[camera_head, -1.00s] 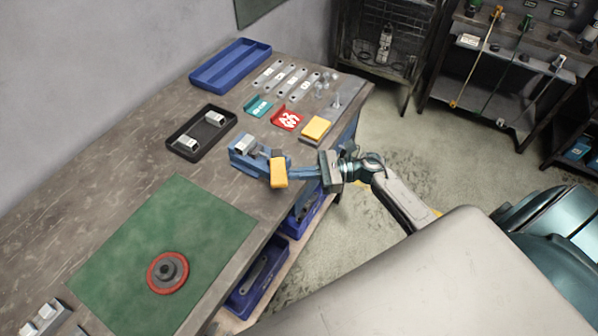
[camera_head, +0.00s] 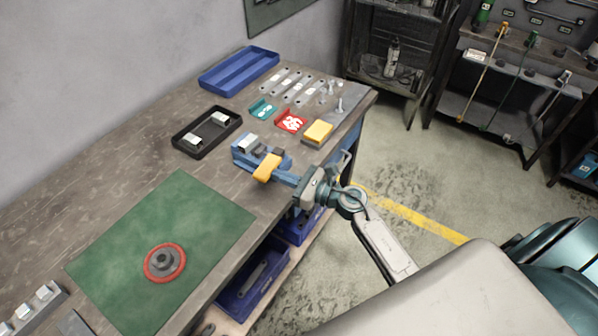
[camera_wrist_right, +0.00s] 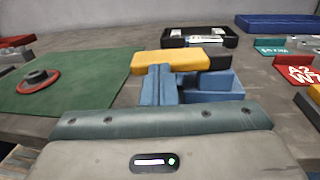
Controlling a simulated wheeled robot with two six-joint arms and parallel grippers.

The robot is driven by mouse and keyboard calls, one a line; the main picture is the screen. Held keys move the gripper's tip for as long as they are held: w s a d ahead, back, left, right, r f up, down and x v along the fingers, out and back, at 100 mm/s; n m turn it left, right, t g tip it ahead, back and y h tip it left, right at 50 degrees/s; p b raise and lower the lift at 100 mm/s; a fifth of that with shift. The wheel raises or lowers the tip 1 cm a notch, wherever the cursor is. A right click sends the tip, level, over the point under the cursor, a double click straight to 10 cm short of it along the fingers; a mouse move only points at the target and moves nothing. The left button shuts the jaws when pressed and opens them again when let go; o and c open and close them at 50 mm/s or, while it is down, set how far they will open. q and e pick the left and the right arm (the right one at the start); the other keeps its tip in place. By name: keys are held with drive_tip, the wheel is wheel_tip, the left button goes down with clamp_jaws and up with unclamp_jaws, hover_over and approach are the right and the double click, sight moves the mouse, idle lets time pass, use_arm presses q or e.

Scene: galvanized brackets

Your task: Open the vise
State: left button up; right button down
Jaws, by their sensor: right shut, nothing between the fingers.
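The blue vise (camera_head: 240,157) stands near the right edge of the workbench, with a light grey metal piece (camera_head: 249,141) at its jaws. I cannot tell how far apart the jaws are. Its yellow handle (camera_head: 267,168) is on the side nearest me and slants in the head view. In the right wrist view, the yellow handle (camera_wrist_right: 180,60) lies across the fingertips, with a black end on the right. My right gripper (camera_head: 283,177) is shut and empty, its blue fingers close against the handle; contact is unclear. My left gripper is out of view.
A black tray (camera_head: 180,145) with grey brackets stands behind the vise. A yellow block (camera_head: 318,131), a red bracket (camera_head: 291,121) and a teal bracket (camera_head: 262,109) lie to its right. A green mat (camera_head: 200,215) with a red-rimmed disc lies left. Blue bins (camera_head: 238,300) sit below the bench.

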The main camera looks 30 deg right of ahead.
drive_tip(key=shift+a+r+t+h, duration=0.1)
drive_tip(key=shift+a+t+h, duration=0.2)
drive_tip(key=shift+a+h, duration=0.1)
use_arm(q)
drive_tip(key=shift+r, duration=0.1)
use_arm(e)
drive_tip(key=shift+a, duration=0.3)
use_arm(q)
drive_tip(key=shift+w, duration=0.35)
use_arm(e)
drive_tip(key=shift+d, duration=0.1)
